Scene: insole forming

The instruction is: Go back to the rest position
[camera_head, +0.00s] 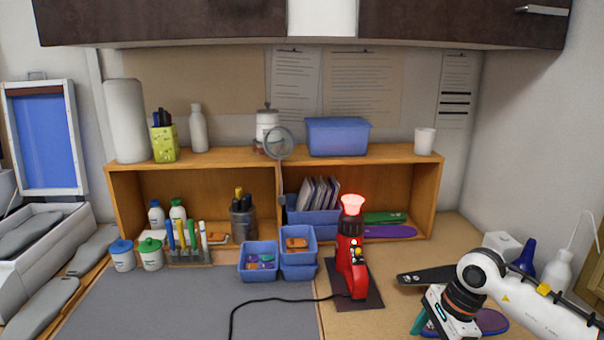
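My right gripper (447,314) is at the lower right, at the end of my white arm, low over the wooden desk. Its fingers are hidden or cut off by the bottom edge, so I cannot tell whether it is open or shut. A teal piece (418,322) shows just left of it and a purple-blue insole (493,321) just right of it; I cannot tell whether it touches either. A dark insole (426,275) lies behind it. My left gripper is not in view.
A red heating device (351,250) with a glowing top stands left of my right arm, its black cord crossing the grey mat (190,305). Blue bins (258,262) sit before the wooden shelf (200,185). A white spray bottle (557,273) stands close behind my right arm. The mat is mostly clear.

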